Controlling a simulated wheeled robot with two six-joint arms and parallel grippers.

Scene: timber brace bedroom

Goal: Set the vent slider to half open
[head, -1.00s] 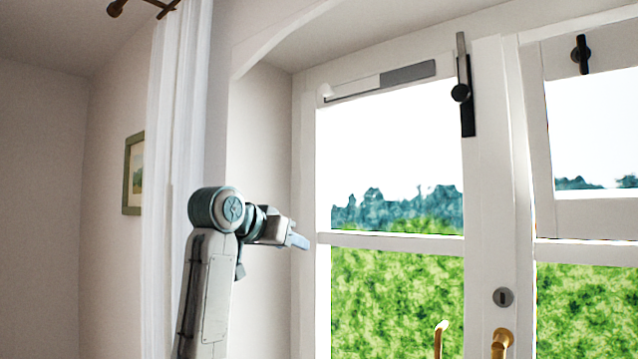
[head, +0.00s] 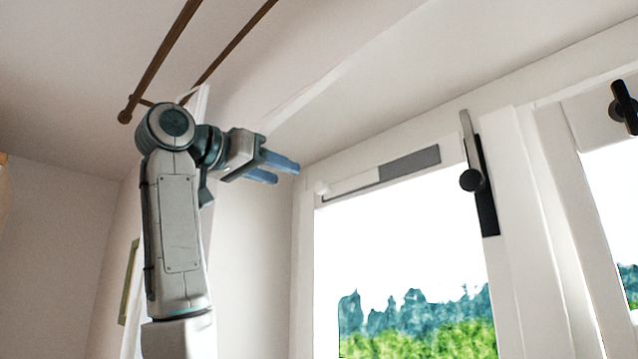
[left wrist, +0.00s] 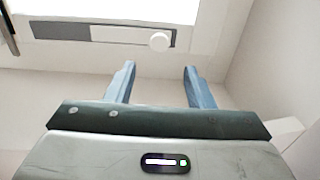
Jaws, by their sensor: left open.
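The vent slider (head: 350,188) is a strip along the top rail of the left window, with a pale left part and a dark grey right part. Its round white knob (head: 321,187) is at the strip's left end. My left gripper (head: 284,174) is open and empty, a little left of the knob in the head view and apart from it. In the left wrist view the knob (left wrist: 160,41) appears beyond the gap between the open fingers (left wrist: 160,68), with the strip (left wrist: 118,35) running left from it. My right gripper is not in view.
A dark window latch (head: 482,185) with a round knob and grey lever is right of the vent. Another dark handle (head: 624,107) is at the far right. A wooden curtain rod (head: 165,55) runs above my left arm. The side wall (head: 255,225) stands close to the gripper.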

